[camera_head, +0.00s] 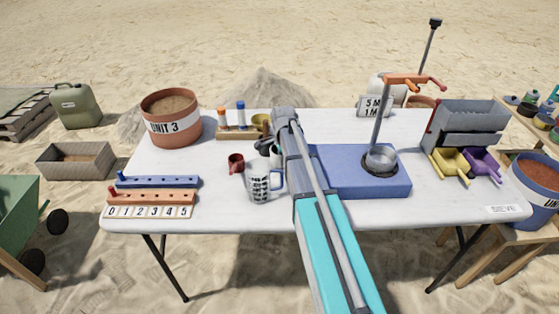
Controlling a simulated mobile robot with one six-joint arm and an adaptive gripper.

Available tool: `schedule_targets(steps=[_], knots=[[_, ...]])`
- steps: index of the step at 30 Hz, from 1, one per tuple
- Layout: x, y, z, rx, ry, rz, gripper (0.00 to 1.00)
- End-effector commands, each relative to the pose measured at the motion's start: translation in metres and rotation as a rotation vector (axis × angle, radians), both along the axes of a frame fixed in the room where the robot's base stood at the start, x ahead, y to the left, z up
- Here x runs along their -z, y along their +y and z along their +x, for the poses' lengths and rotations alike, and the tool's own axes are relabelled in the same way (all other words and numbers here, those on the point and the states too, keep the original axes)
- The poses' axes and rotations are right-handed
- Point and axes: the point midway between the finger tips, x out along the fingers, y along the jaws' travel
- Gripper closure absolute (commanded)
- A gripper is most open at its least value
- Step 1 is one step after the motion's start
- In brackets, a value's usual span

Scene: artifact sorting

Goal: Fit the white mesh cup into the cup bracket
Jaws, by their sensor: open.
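The white mesh cup (259,186), white with a dark pattern, stands upright on the white table, left of my arm. My gripper (268,151) is open, with its dark fingers just above and behind the cup's rim. My arm partly hides the gripper, and I cannot tell whether the fingers touch the cup. I cannot tell for sure which part is the cup bracket. A blue block (338,183) right of my arm has a dark round opening with a grey metal cup-like part (381,158) in it. A pole with an orange crank (405,81) rises there.
A small red mug (236,163) stands close left of the white cup. Peg strips (150,197), a terracotta pot (171,127) and a rack with tubes (240,130) lie further left. A grey sieve unit (466,121) with yellow and purple scoops stands right. The table's front strip is clear.

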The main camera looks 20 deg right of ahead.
Motion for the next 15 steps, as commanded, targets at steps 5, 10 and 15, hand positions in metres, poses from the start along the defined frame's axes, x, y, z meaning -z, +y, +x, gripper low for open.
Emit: schedule_targets(steps=[5, 10, 15], knots=[[-0.0004, 0.0000, 0.0000, 0.000, 0.000, 0.000, 0.56], [-0.0003, 0.0000, 0.0001, 0.000, 0.000, 0.000, 0.56], [-0.0003, 0.0000, 0.0000, 0.000, 0.000, 0.000, 0.69]])
